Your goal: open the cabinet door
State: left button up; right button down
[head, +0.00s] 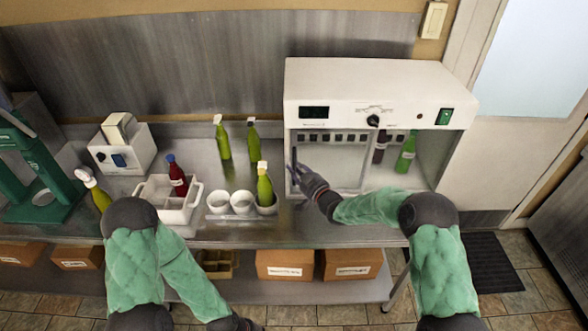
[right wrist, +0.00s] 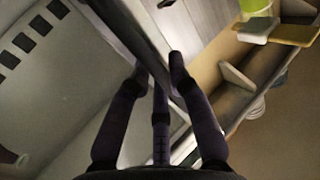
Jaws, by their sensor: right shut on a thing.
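The cabinet (head: 335,80) is a white box with a display, a knob and a green switch, at the back right of the steel counter. A pale framed door panel (head: 335,162) covers the left part of its front. The right part shows the inside, with a dark bottle (head: 379,150) and a green bottle (head: 405,155). A dark upright handle (head: 294,157) stands at the panel's left edge. My right gripper (head: 299,172) is shut on this handle; in the right wrist view its fingers (right wrist: 158,75) close around the bar (right wrist: 128,32). My left arm hangs low, its fingertips out of view.
Left of the cabinet stand green bottles (head: 223,140), white cups (head: 219,203) and a white caddy (head: 165,207) with a red bottle (head: 176,177). A green press (head: 45,190) is at the far left. Cardboard boxes (head: 285,264) sit on the lower shelf.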

jog(key=d+b, duration=0.2)
jog(key=d, duration=0.9)
jog(key=shift+d+f+b, duration=0.1)
jog(key=shift+d+b, duration=0.05)
jog(key=shift+b, duration=0.15)
send_near(362, 161)
jog(key=x, duration=0.5)
jog(key=shift+w, duration=0.15)
jog(key=c, duration=1.1)
grip_release()
jog(key=v, duration=1.2)
